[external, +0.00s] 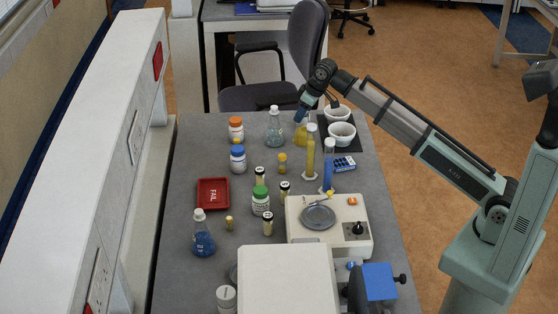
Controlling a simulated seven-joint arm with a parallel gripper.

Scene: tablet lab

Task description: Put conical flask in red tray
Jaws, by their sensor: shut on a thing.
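The red tray (203,205) lies on the bench left of centre; white lettering shows on it and it looks empty. My gripper (301,115) is at the far part of the bench, pointing down, shut on the neck of a conical flask with yellow liquid (301,134). The flask is partly hidden behind a yellow cylinder, and I cannot tell whether it touches the bench. Two other conical flasks stand on the bench: one pale, bluish (275,130) just left of my gripper, and one with blue liquid (203,241) near the left edge.
Tall yellow (310,155) and blue (328,168) cylinders stand close in front of the held flask. White bowls (341,135) sit on a dark mat to its right. Several bottles and vials, including a blue-capped bottle (238,160), stand towards the tray. A balance (350,210) is nearer.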

